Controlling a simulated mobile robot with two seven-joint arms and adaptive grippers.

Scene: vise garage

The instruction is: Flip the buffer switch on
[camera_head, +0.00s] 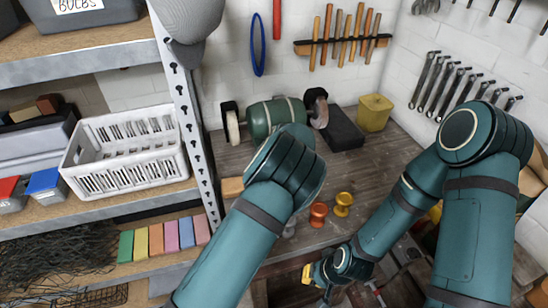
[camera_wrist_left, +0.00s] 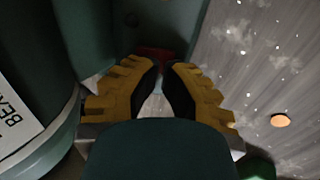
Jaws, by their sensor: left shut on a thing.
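The buffer (camera_head: 275,116), a dark green machine with a wheel at each end, stands at the back of the wooden bench. My left arm crosses in front of it, and its gripper is hidden behind the arm in the head view. In the left wrist view my left gripper (camera_wrist_left: 162,68) has its yellow, dark-padded fingers closed in on a small red part, seemingly the switch (camera_wrist_left: 154,53), on a dark green surface. Whether the switch is flipped is not visible. My right gripper (camera_head: 320,284) hangs low near the bench's front; its fingers are too small to read.
Orange (camera_head: 318,213) and yellow (camera_head: 343,204) knob-shaped objects stand on the bench. A black block (camera_head: 343,130) and a yellow box (camera_head: 375,112) are right of the buffer. A metal shelf with a white basket (camera_head: 125,150) bounds the left side.

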